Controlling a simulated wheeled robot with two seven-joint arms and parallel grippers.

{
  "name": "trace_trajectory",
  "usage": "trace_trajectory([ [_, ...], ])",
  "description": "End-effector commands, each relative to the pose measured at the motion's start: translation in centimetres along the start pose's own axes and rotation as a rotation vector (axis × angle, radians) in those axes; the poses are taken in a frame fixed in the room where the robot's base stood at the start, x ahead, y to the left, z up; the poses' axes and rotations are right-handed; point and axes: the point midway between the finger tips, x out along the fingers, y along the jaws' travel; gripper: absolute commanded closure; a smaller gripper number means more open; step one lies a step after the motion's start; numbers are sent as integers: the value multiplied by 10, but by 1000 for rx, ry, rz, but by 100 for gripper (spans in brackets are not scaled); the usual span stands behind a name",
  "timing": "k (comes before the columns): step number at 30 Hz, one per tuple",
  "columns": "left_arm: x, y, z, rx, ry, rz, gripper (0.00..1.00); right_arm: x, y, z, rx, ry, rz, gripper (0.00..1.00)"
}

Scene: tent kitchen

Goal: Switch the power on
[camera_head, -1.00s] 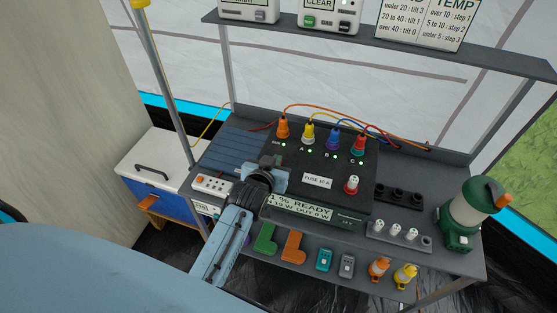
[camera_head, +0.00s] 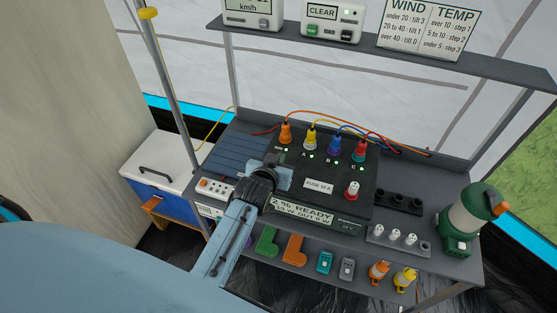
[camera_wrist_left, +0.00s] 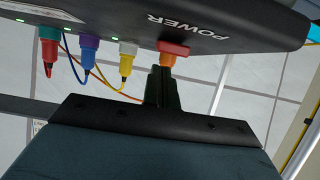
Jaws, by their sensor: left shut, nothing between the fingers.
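The black power box (camera_head: 345,180) stands on the grey bench; its display (camera_head: 302,212) reads "2 % READY" with "OUT 0 W". My left gripper (camera_head: 270,170) is at the box's left part, shut and empty. In the left wrist view the box is upside down, with the word POWER (camera_wrist_left: 188,26) on it. An orange-red part (camera_wrist_left: 173,48) lies beside that word, close to the shut fingertips (camera_wrist_left: 161,72). I cannot tell whether they touch. My right gripper is not in view.
Orange (camera_head: 285,134), yellow (camera_head: 309,138), blue (camera_head: 334,144) and red (camera_head: 361,150) plugs with cables stand at the back of the box. A red-and-white fuse (camera_head: 352,190) stands on its right. A green lantern (camera_head: 466,220) is at the right end.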

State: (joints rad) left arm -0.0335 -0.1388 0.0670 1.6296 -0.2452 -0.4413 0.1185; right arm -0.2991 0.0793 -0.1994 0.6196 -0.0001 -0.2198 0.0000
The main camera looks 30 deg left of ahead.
Motion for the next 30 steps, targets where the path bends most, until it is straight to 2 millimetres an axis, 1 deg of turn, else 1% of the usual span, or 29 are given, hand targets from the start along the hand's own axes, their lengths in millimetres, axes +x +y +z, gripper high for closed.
trace_trajectory([
  [1, -4, 0, -11, 0, 0, 0, 100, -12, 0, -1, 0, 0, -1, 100],
  [6, -11, 1, -30, 0, -5, 2, 100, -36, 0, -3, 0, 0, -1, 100],
  [7, -19, 1, -23, 0, -6, 2, 100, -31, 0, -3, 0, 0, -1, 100],
  [8, -26, 1, -22, 0, -5, 1, 100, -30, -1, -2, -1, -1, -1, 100],
  [15, -74, 1, -19, 0, -4, 2, 100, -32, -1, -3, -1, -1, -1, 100],
  [18, -90, 1, -18, 0, -5, 2, 100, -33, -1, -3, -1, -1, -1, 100],
  [21, -100, 1, -18, 0, -4, 2, 100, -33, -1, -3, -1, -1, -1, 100],
  [24, -106, 1, -18, 0, -3, 2, 100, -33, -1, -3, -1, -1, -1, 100],
  [30, -108, 1, -18, 1, -3, 2, 100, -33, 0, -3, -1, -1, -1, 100],
])
